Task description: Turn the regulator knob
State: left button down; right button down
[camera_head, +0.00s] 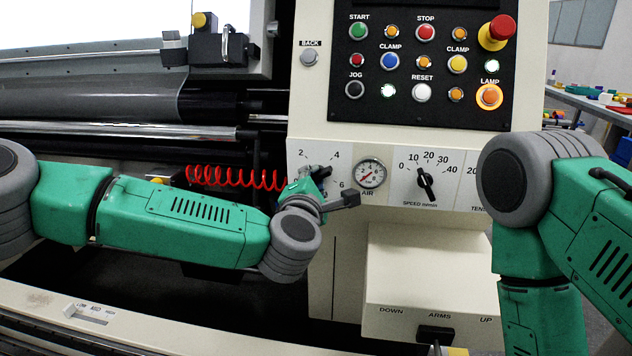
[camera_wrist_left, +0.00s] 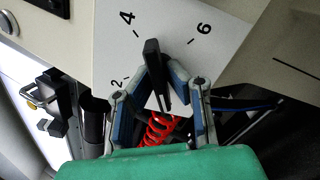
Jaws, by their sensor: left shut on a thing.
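The regulator knob (camera_wrist_left: 152,58) is a black bar on a pale dial marked 2, 4 and 6, left of the AIR gauge (camera_head: 370,174). My left gripper (camera_wrist_left: 161,80) is shut on it, with one grey-blue finger on each side. In the left wrist view the knob's upper end lies between the 4 and the 6. In the head view my left gripper (camera_head: 314,184) is at the dial and mostly hides the knob. My right arm shows at the right, but its gripper is out of view.
A SPEED knob (camera_head: 426,185) is right of the gauge. A button panel (camera_head: 424,62) with a red emergency stop (camera_head: 497,32) is above. A coiled red hose (camera_head: 230,178) hangs behind my left arm. A cream box (camera_head: 430,270) juts out below the dials.

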pick_arm(q)
jog(key=shift+s+f, duration=0.15)
jog(key=shift+f, duration=0.35)
jog(key=c, duration=1.6)
grip_release()
jog(key=shift+r, duration=0.1)
jog(key=shift+r, duration=0.15)
jog(key=v, duration=1.1)
jog(key=shift+s+a, duration=0.15)
jog(key=shift+s, duration=0.25)
